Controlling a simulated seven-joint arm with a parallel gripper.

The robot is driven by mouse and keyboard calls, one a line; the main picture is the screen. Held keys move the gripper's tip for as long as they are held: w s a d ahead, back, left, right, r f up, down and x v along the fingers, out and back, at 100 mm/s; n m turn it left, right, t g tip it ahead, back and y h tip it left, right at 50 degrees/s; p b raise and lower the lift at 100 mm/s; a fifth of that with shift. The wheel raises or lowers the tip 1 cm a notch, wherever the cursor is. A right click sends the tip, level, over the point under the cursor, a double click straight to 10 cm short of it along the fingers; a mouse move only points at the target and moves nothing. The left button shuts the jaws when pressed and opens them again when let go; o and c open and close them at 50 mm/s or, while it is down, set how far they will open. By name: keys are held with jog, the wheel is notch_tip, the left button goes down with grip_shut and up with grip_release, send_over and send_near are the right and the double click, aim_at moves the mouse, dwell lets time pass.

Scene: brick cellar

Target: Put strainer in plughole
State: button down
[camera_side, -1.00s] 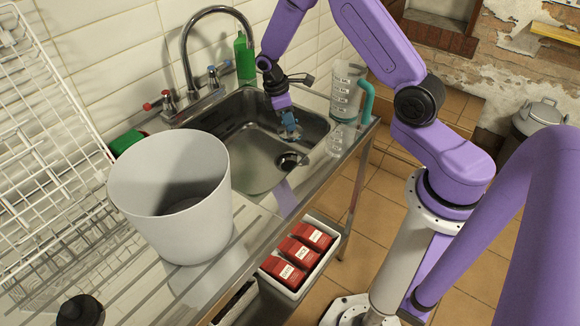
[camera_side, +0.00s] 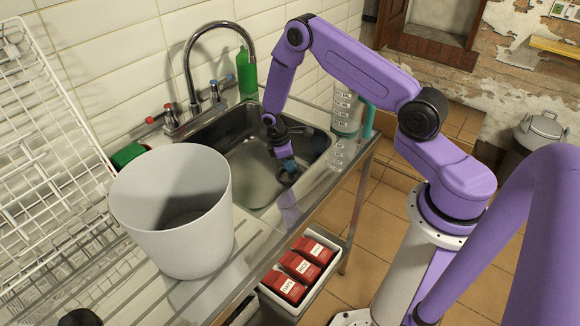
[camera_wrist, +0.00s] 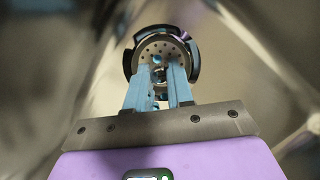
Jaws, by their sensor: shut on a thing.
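My gripper (camera_side: 288,172) is low in the sink, at the spot of the plughole. In the wrist view its blue fingers (camera_wrist: 158,98) are shut on the strainer (camera_wrist: 172,50), a round grey metal disc with small holes. A dark ring, which looks like the plughole (camera_wrist: 193,62), shows around the strainer's edge, and the two look roughly lined up. I cannot tell whether the strainer is seated in it or just above it. In the side view my gripper hides the strainer and most of the plughole.
The steel sink (camera_side: 250,165) has a curved tap (camera_side: 188,62) at its back left. A white bucket (camera_side: 172,215) stands on the drainer beside a white wire rack (camera_side: 45,150). A green bottle (camera_side: 246,75) is behind.

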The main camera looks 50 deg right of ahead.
jog(key=shift+f, duration=0.4)
jog(key=shift+f, duration=0.15)
jog(key=c, duration=1)
grip_release()
